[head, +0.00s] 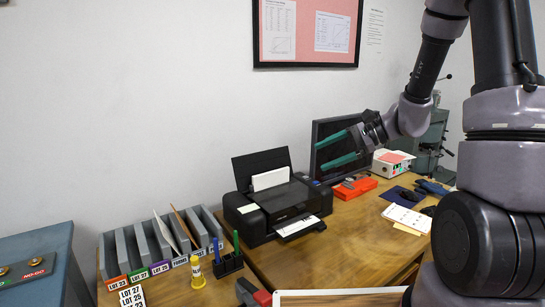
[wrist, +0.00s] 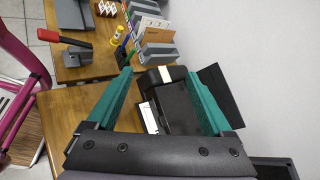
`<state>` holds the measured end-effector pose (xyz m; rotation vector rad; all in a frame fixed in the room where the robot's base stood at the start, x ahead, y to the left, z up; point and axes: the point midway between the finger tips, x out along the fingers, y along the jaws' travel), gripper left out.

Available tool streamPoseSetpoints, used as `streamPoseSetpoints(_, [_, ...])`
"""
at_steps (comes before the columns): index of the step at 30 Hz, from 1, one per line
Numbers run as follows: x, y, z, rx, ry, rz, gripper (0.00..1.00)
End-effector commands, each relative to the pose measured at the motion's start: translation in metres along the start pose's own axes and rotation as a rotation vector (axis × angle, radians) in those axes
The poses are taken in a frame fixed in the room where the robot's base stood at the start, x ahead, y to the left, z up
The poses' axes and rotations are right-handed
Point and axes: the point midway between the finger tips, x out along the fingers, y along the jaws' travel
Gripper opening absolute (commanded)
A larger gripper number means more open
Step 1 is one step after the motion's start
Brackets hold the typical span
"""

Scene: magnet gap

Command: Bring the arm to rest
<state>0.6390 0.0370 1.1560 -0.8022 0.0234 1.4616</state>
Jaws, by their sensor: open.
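My gripper (head: 338,151) is raised in the air in front of the dark monitor (head: 335,135), its green fingers spread apart and pointing left. In the wrist view the two green fingers (wrist: 160,95) stand wide apart with nothing between them but the view of the printer below. My arm comes in from the right side of the head view and bends down to the wrist. The gripper holds nothing and appears clear of the desk.
A black printer (head: 285,208) stands on the wooden desk (head: 345,240) below left of my gripper. File holders (head: 160,245), a pen holder (head: 228,264) and a yellow bottle (head: 196,270) are further left. An orange-red box (head: 355,188) and a white device (head: 392,163) are near the monitor.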

Motion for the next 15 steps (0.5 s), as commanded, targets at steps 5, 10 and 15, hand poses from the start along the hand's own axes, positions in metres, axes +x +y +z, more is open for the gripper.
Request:
streamPoseSetpoints(5, [-0.032, 0.020, 0.055, -0.247, 0.119, 0.142, 0.85])
streamPoseSetpoints(10, [-0.067, 0.042, 0.090, -0.471, 0.273, 0.250, 0.85])
streamPoseSetpoints(15, [-0.106, 0.059, 0.116, -0.692, 0.462, 0.323, 0.85])
